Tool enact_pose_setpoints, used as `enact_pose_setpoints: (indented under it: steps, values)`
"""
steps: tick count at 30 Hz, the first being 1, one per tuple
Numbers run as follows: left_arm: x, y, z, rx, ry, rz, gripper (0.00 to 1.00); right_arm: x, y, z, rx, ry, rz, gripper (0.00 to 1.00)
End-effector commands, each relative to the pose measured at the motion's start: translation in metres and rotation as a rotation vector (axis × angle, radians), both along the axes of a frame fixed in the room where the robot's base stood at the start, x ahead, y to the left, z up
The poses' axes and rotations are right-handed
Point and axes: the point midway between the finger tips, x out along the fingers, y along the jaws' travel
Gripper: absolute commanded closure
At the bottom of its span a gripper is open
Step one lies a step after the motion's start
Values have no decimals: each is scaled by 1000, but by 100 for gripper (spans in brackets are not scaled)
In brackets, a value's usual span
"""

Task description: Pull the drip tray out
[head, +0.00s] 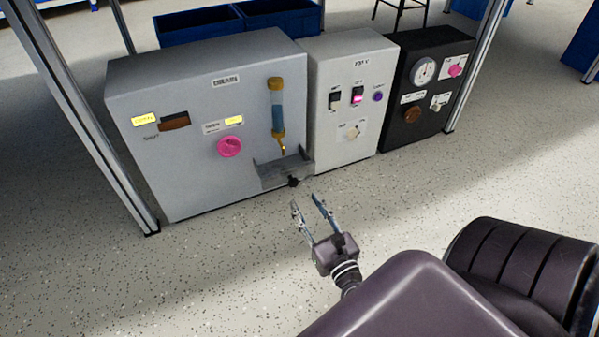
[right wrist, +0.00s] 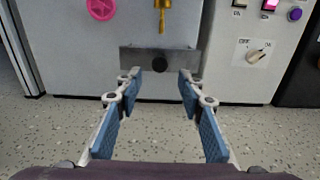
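The drip tray (head: 284,168) is a grey tray in a recess at the lower right of the large grey cabinet (head: 190,120), under a brass spout. A dark round knob (head: 293,182) sits on its front. In the right wrist view the tray front (right wrist: 185,56) and its black knob (right wrist: 159,64) show straight ahead, centred between my fingertips. My right gripper (head: 312,203) is open and empty, a short way in front of the knob and apart from it. Its fingers also show in the right wrist view (right wrist: 160,78). My left gripper is not in view.
The cabinet has a pink knob (head: 229,146) and a sight tube (head: 278,105) above the tray. A white switch cabinet (head: 345,95) and a black gauge cabinet (head: 428,90) stand to the right. Metal posts (head: 90,120) frame them. The speckled floor in front is clear.

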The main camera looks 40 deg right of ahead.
Motion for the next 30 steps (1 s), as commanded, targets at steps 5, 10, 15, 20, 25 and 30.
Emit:
enact_pose_setpoints:
  steps: [5,10,15,20,25,30]
  values:
    - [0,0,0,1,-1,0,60,-30,7,0,-1,2,1,64]
    - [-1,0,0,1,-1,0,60,-42,10,0,0,0,0,64]
    - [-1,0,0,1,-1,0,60,-44,10,0,0,-1,0,64]
    - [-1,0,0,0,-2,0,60,-44,10,0,0,-1,0,64]
    - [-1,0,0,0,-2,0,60,-44,10,0,0,-1,0,64]
    - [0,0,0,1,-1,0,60,-44,10,0,0,-1,0,64]
